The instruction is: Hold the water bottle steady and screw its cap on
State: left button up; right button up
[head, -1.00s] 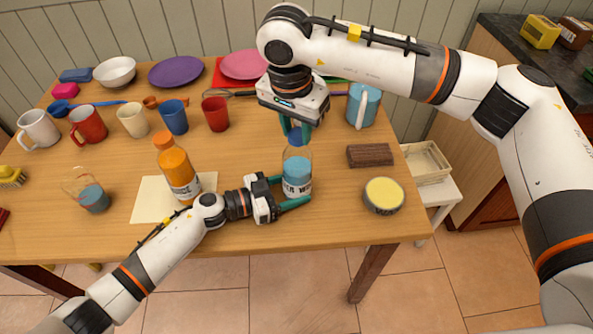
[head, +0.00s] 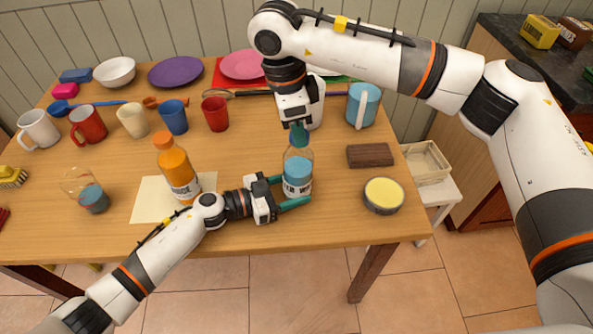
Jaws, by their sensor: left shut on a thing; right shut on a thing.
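The water bottle (head: 298,172) is clear with blue liquid and a printed label, and it stands upright near the front edge of the table (head: 330,222). My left gripper (head: 284,192) is shut around the lower part of the bottle from the left. My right gripper (head: 299,135) points straight down above the bottle and is shut at its mouth. The blue cap is hidden between the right fingers, so I cannot see how it sits on the neck.
An orange bottle (head: 176,168) stands left, behind my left arm. A brown block (head: 370,155) and a yellow-topped round tin (head: 383,195) lie to the right. Cups and plates fill the back.

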jog(key=o, duration=1)
jog(key=n, duration=0.4)
jog(key=shift+n+t, duration=0.3)
jog(key=shift+n, duration=0.1)
jog(key=n, duration=0.4)
jog(key=shift+t, duration=0.3)
jog(key=n+y, duration=0.1)
jog(key=n, duration=0.5)
jog(key=shift+n, duration=0.3)
jog(key=n+y, duration=0.1)
jog(key=n, duration=0.6)
jog(key=shift+n+y, duration=0.3)
